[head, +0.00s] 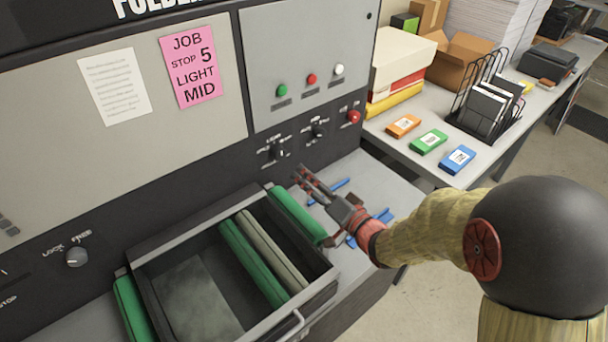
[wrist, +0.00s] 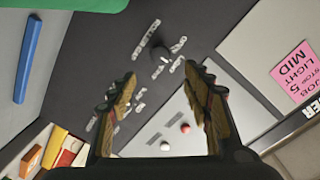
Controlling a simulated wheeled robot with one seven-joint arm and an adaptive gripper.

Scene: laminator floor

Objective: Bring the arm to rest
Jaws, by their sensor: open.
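My gripper (head: 308,182) is above the ledge right of the open drawer, with its fingers pointing toward the machine's dark control strip. In the wrist view my gripper (wrist: 160,85) has its two fingers spread apart with nothing between them. A dark knob (wrist: 166,55) shows beyond the fingertips, with a gap I cannot judge. My arm (head: 430,228) reaches in from the right, out over the ledge.
The drawer (head: 322,290) stands open below, with green and grey rolls in it. Blue bars lie on the ledge (head: 372,178) under my gripper. A side table (head: 400,150) at right holds coloured boxes and a file rack (head: 487,110). Floor shows at right.

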